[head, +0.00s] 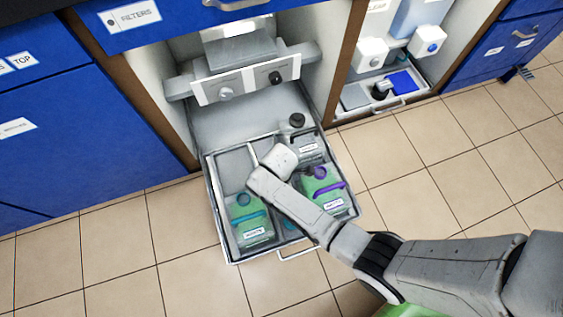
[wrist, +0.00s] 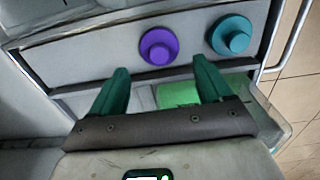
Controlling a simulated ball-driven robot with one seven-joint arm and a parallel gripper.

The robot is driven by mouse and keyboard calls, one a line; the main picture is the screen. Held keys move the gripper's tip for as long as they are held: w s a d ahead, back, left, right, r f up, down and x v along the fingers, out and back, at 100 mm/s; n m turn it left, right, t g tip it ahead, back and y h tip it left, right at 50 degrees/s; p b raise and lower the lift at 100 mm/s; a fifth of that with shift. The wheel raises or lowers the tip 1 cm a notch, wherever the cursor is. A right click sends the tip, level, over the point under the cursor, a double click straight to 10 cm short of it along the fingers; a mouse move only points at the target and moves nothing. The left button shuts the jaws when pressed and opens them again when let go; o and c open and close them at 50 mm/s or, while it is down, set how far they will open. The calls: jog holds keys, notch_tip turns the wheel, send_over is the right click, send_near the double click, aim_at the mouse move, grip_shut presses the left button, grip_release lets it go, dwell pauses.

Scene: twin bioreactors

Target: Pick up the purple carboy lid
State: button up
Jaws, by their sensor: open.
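The purple carboy lid (wrist: 158,46) is a round purple disc with a raised knob. It lies in a grey compartment of the pulled-out drawer (wrist: 75,55), left of a similar teal lid (wrist: 231,36). My gripper (wrist: 161,80) has two green fingers, open and empty, with the purple lid ahead of the gap between them and apart from them. In the head view my arm covers the purple lid and my gripper is hidden behind my own wrist.
In the head view the drawer (head: 230,262) holds a green carboy with a teal band (head: 250,222) and another with a purple band (head: 325,190). A black-capped container (head: 297,121) stands behind. Open cabinets and blue cupboards (head: 80,100) line the back; the tiled floor in front is clear.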

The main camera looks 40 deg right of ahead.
jog(key=shift+d+f+b, duration=0.15)
jog(key=shift+f+b, duration=0.8)
jog(key=shift+f, duration=0.4)
jog(key=shift+d+f+b, duration=0.1)
jog(key=shift+f+b, duration=0.8)
jog(key=shift+f, duration=0.4)
jog(key=shift+r, duration=0.1)
jog(key=shift+s, duration=0.1)
jog(key=c, duration=0.9)
